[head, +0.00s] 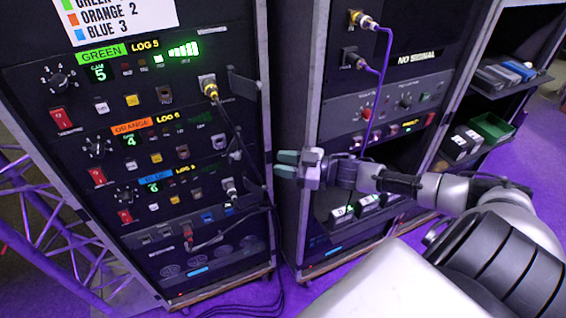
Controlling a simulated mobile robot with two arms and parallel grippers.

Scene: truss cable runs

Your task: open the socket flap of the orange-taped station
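The orange-taped station is the middle row of the left rack, with an orange label (130,127) reading ORANGE beside LOG 6. Its small screen (131,140) shows 4. Its socket area (219,141) is at the row's right end, partly crossed by a dark hanging cable. I cannot tell clearly how its flap stands. My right gripper (286,163) comes in from the right, with its two teal fingertips pointing left and apart. It is empty, in front of the gap between the racks, right of the orange socket and apart from it. My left gripper is not in view.
The green station above has a yellow-ended plug (210,90) in its socket, and its cable hangs down past the orange row. The blue station (155,178) is below. The right rack (385,105) carries a purple cable (379,95). Cables lie on the purple floor.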

